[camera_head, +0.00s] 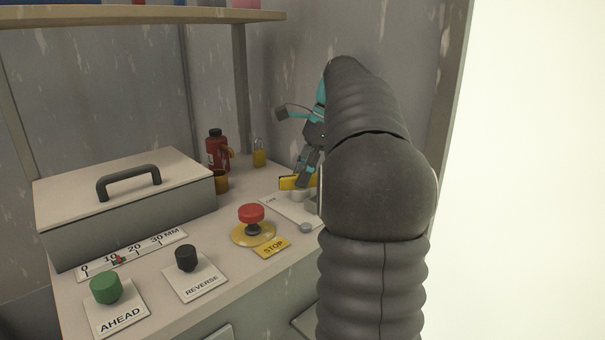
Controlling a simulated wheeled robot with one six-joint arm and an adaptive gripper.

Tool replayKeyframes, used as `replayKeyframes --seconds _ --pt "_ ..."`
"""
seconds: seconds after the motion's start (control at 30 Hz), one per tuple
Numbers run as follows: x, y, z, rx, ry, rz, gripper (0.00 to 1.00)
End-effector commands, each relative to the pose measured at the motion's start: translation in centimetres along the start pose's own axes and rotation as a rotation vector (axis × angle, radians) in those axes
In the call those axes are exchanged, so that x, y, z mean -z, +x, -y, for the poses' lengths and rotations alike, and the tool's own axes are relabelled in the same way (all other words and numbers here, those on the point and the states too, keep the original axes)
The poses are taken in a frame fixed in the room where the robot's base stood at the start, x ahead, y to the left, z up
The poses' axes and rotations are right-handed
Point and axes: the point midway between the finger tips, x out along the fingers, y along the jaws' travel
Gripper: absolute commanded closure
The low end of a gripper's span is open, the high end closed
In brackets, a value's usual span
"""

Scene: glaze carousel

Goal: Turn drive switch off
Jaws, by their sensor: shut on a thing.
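My gripper (303,181) is at the back right of the bench top, fingers pointing down. It is shut on a yellow bar-shaped handle (288,183), which shows on both sides of the fingers. The handle sits above a pale round base (299,195) on a light label plate (285,206); this looks like the drive switch. The plate's lettering is too small to read, and my arm hides its right side. The handle's exact switch position cannot be told.
A red mushroom button (251,214) with a STOP label stands in front. Black REVERSE (186,258) and green AHEAD (106,288) buttons are nearer left. A lidded grey box (130,205), red bottle (217,150), brown cup (220,181) and yellow padlock (259,155) stand behind.

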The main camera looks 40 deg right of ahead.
Motion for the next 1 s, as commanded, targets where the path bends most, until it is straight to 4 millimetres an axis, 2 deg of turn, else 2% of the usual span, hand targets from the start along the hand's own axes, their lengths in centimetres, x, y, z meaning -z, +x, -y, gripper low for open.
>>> replayKeyframes --seconds 0.5,1.0 --pt "-0.06 -0.01 0.27 -0.153 -0.374 -0.001 1.0" --pt "-0.08 -0.01 0.27 -0.199 -0.485 -0.001 1.0"
